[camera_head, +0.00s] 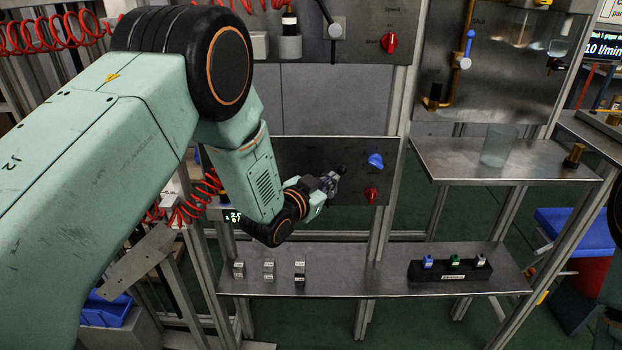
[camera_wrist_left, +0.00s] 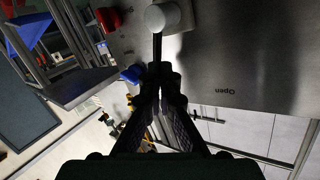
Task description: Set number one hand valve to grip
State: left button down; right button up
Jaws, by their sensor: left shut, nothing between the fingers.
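A hand valve with a round white hub (camera_wrist_left: 162,17) and a thin black lever sits on a steel panel (camera_wrist_left: 235,60) in the left wrist view. My left gripper (camera_wrist_left: 160,70) is shut and empty, its fingertips at the lever's end; I cannot tell whether they touch it. In the head view the left gripper (camera_head: 331,183) is at the lower panel (camera_head: 290,155), left of a blue knob (camera_head: 375,160) and a red knob (camera_head: 371,194). My arm and gripper hide much of that valve there. An "Open" label shows upside down on the panel; I see no readable number or "grip" mark.
An upper panel carries another black lever (camera_head: 333,30) and a red knob (camera_head: 389,42). Below, a steel shelf (camera_head: 340,278) holds small labelled blocks and a black box (camera_head: 452,274) with several buttons. A clear cup (camera_head: 495,146) stands on the right shelf.

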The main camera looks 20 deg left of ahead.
pick_arm(q)
jog(key=shift+f, duration=0.1)
jog(key=shift+s, duration=0.1)
jog(key=v, duration=1.2)
